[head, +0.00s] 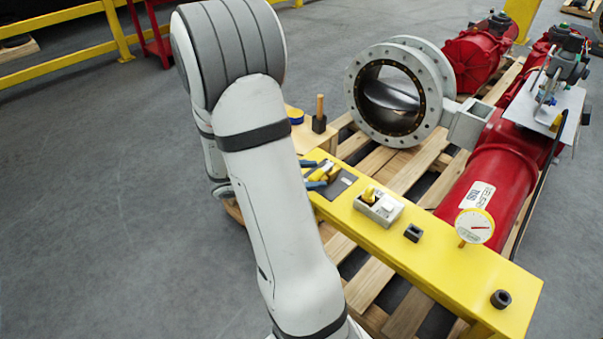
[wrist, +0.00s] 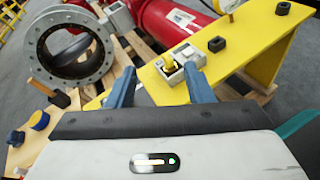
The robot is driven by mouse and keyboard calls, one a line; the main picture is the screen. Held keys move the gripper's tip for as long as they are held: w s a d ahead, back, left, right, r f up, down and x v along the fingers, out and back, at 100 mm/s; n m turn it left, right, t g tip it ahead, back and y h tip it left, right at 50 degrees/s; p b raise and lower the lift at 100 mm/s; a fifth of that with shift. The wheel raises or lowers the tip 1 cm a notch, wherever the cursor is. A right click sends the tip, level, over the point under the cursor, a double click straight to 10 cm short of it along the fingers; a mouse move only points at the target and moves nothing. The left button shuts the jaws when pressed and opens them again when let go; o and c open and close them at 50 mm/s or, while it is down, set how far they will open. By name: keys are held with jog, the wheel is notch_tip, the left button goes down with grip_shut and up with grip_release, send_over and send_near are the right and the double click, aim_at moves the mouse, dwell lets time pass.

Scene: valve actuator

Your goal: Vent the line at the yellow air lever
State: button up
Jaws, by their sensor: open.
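A small yellow piece (head: 557,121) shows at the lower edge of the grey plate on the red valve actuator (head: 500,160) in the head view; it may be the air lever, but it is too small to tell. Another yellow piece (head: 369,194) sits in a small grey box (head: 387,213) on the yellow bench. My gripper (wrist: 159,70) shows in the wrist view, its two blue fingers apart and nothing held. The grey box (wrist: 185,57) appears beyond and between the fingertips; the distance is unclear.
Open grey floor (head: 110,220) lies at left.

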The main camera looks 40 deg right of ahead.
jog(key=w+d+f+n+t+h+b, duration=0.25)
jog(key=w+d+f+n, duration=0.2)
jog(key=f, duration=0.35)
jog(key=n+t+h+b, duration=0.2)
jog(key=n+t, duration=0.3)
jog(key=n, duration=0.1)
send_near(319, 175)
jog(key=w+d, duration=0.1)
jog(key=d, duration=0.2)
jog(key=shift+y, duration=0.25)
jog(key=d, duration=0.2)
jog(key=w+d, duration=0.1)
jog(key=d, duration=0.2)
jog(key=d+b, duration=0.1)
jog(key=d, duration=0.1)
jog(key=shift+w+d+f, duration=0.35)
jog(key=shift+f, duration=0.05)
jog(key=shift+c, duration=0.2)
grip_shut()
